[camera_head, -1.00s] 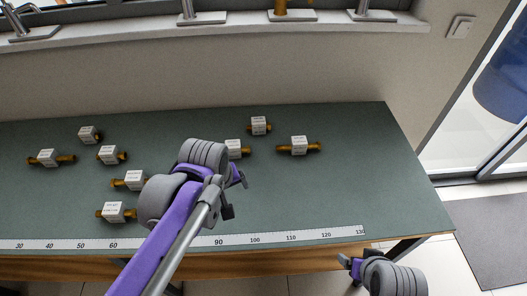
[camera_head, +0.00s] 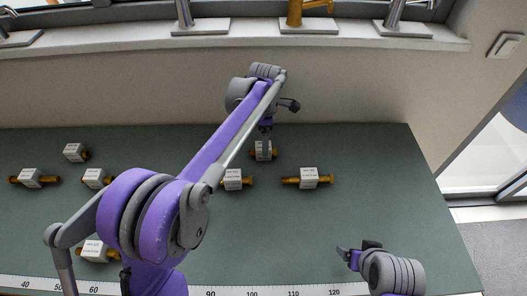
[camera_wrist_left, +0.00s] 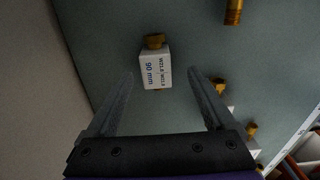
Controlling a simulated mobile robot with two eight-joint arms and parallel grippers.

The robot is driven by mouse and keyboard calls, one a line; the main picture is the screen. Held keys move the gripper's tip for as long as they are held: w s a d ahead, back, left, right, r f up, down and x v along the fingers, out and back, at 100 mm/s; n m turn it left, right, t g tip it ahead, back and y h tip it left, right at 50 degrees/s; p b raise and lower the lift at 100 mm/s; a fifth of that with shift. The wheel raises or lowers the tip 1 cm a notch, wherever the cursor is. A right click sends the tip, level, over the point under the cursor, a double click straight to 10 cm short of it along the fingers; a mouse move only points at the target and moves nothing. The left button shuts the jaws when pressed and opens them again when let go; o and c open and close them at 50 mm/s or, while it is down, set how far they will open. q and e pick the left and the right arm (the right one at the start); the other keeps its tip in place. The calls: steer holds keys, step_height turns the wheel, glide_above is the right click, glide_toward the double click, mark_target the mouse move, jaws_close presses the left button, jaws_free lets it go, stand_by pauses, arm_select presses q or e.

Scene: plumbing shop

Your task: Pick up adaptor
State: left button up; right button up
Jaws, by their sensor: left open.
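Several brass adaptors with white label blocks lie on the green bench. The farthest adaptor (camera_head: 264,151) stands near the back, partly behind my left gripper (camera_head: 266,128).
Neighbouring adaptors lie close by, one at the left (camera_head: 234,180) and one at the right (camera_head: 309,179). More lie on the left side of the bench (camera_head: 400,225). A ruler strip (camera_head: 250,291) runs along the front edge. A wall and a sill with taps (camera_head: 308,27) stand behind.

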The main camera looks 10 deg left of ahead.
arm_select(q)
steer(key=f, duration=0.6)
steer(key=shift+w+a, duration=0.15)
steer(key=shift+w, duration=0.1)
jaws_close()
